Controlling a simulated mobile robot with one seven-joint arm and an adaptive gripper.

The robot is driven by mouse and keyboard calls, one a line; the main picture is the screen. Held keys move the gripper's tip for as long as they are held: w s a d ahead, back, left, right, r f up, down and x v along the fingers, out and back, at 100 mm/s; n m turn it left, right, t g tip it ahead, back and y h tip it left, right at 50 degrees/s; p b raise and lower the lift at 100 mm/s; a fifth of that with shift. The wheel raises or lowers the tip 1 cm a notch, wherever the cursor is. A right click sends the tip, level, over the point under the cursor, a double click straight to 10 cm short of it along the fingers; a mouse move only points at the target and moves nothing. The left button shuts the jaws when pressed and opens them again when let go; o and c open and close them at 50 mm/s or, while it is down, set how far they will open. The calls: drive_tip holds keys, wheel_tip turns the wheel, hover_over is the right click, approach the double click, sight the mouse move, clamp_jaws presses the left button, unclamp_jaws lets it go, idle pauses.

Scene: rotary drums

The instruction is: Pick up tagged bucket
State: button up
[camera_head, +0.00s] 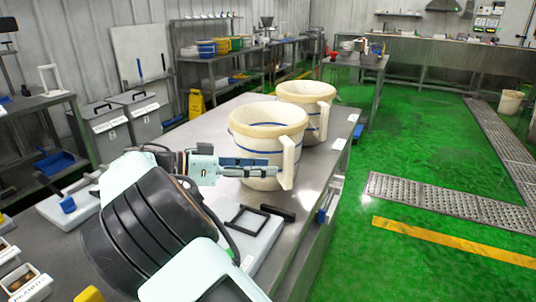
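A cream bucket (268,115) with a blue stripe and a side handle (288,165) stands upright on the metal table (210,125). A second similar bucket (308,92) stands just behind it to the right, with its handle (324,120) also facing right. I cannot make out a tag on either bucket. My gripper (276,170) reaches in from the left, in front of the nearer bucket's lower wall, with its fingertips close to that bucket's handle. Whether the fingers touch the handle, and how far apart they are, is unclear. My arm covers much of the near table.
A grey scale-like plate (262,240) with a black frame (250,217) lies below my gripper. A small white container (28,285) sits at the lower left. The table's right edge is close to the buckets. Green floor (400,150) is open to the right.

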sight(284, 153)
drive_tip(key=shift+w+d+r+m+t+h, duration=0.2)
drive_tip(key=shift+w+d+m+t+h, duration=0.05)
drive_tip(key=shift+w+d+m+h, duration=0.3)
drive_tip(key=shift+w+d+r+m+t+h, duration=0.25)
drive_tip(key=shift+w+d+m+h, duration=0.1)
drive_tip(key=shift+d+m+h, duration=0.25)
drive_tip(key=shift+w+r+x, duration=0.15)
drive_tip(key=shift+x, duration=1.15)
drive_tip(key=shift+w+r+x, duration=0.15)
drive_tip(key=shift+x, duration=1.15)
drive_tip(key=shift+a, duration=0.15)
drive_tip(key=shift+c, duration=0.6)
clamp_jaws()
drive_tip(key=shift+r, duration=0.2)
